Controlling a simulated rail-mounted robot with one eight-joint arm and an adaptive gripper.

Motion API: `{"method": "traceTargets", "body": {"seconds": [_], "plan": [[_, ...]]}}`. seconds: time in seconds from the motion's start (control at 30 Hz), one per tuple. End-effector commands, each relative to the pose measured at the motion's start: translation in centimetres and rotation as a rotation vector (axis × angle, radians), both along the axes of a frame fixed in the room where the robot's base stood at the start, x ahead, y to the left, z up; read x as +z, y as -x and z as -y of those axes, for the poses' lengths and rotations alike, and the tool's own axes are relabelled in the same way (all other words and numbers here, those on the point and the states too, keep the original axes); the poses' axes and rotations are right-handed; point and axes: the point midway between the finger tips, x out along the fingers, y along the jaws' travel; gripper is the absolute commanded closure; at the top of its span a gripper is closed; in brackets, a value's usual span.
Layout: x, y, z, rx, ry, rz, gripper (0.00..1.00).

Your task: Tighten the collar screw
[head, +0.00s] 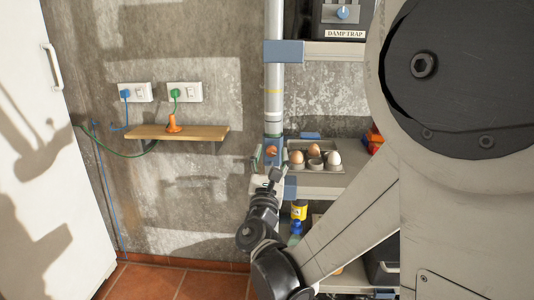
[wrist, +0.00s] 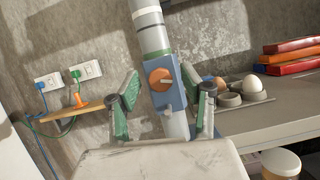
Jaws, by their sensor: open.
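The blue collar (head: 279,158) sits on the upright grey pipe (head: 274,100); it also shows in the wrist view (wrist: 176,95). On its front is an orange round screw head (wrist: 160,79) with a raised bar, also small in the head view (head: 271,150). A small grey knob (wrist: 169,111) sits below it. My gripper (wrist: 162,84) is open, with one green-padded finger on either side of the collar. The fingers look apart from the screw. In the head view my gripper (head: 272,165) is small and partly covers the collar; contact cannot be told there.
An egg tray (head: 323,168) stands on the shelf just right of the pipe. Orange and red boxes (wrist: 292,57) lie further right. A small wooden shelf (head: 180,132) with an orange cone (head: 173,124), sockets and cables is on the left wall. Open floor lies left.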

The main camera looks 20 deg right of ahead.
Motion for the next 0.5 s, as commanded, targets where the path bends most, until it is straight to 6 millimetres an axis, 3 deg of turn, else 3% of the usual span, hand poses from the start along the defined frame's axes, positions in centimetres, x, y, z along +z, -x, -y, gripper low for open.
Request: {"method": "traceTargets", "body": {"seconds": [0.4, 0.5], "plan": [[0.32, -0.72, 0.27, 0.001, -0.001, -0.001, 0.58], [0.32, -0.70, 0.27, 0.001, -0.001, -0.001, 0.70]]}}
